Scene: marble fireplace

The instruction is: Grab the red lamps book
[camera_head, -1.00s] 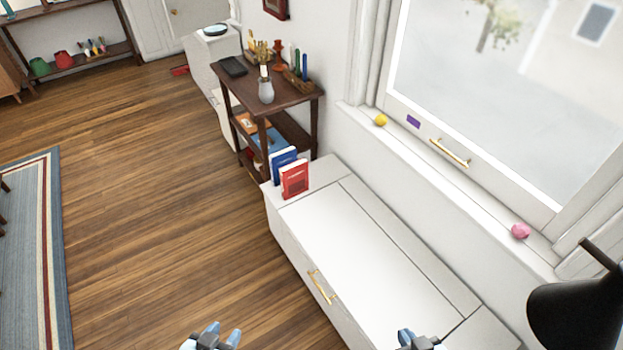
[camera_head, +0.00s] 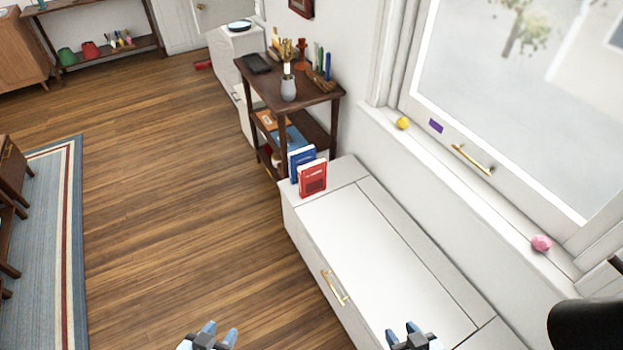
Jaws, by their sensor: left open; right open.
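A red book (camera_head: 312,180) stands upright at the far end of the white bench (camera_head: 390,262), its cover facing me; its title is too small to read. A blue book (camera_head: 300,162) stands just behind it, with a pale edge showing between them. My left gripper (camera_head: 220,330) is open and empty at the bottom edge, over the floor. My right gripper (camera_head: 403,328) is open and empty at the bottom, in front of the bench's near part. Both grippers are well short of the red book.
A dark wooden side table (camera_head: 300,92) with a vase (camera_head: 288,88) and several candles stands behind the books. A window sill (camera_head: 470,190) runs along the right. A black lamp shade (camera_head: 588,325) is at lower right.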

